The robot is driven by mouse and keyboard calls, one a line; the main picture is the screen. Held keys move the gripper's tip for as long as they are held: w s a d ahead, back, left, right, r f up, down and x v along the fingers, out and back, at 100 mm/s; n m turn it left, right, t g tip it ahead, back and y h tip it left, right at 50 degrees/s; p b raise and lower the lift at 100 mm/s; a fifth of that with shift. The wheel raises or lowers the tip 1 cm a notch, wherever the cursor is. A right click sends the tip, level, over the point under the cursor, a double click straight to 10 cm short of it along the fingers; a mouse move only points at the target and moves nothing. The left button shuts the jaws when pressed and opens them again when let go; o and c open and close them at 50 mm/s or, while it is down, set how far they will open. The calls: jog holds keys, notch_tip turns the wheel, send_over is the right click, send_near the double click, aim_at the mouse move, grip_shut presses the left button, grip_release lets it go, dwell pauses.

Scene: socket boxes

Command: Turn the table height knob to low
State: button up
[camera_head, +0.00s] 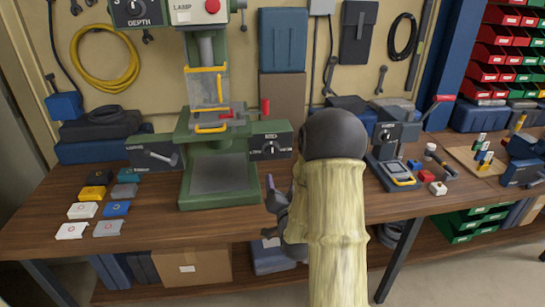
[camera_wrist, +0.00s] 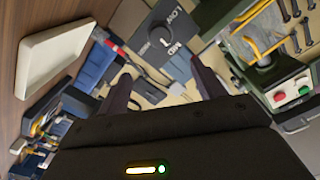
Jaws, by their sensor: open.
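The green press (camera_head: 219,172) stands on the workbench. A black knob (camera_head: 270,149) sits on the dark panel at its right side, its small label too blurred to read fully. My gripper (camera_head: 274,205) is low in front of the panel, partly hidden behind my own arm. Its fingers (camera_wrist: 165,85) are apart and empty, with the panel beyond them. The knob is not between the fingers, and no contact shows. The exact knob setting cannot be told.
A lever (camera_head: 160,156) is on the press's left panel. Several coloured boxes (camera_head: 94,193) lie at the bench's left. A smaller press (camera_head: 395,152) with a red-handled lever stands to the right. Bare bench (camera_head: 150,228) lies in front of the green press.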

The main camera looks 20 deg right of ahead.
aim_at(272, 154)
jog(key=shift+w, duration=0.1)
jog(key=p+x, duration=0.3)
jog(key=x, duration=1.4)
jog(key=shift+w+f+p, duration=0.1)
jog(key=shift+w+p, duration=0.05)
jog(key=shift+p, duration=0.25)
jog(key=shift+c, duration=0.2)
jog(key=c, duration=0.9)
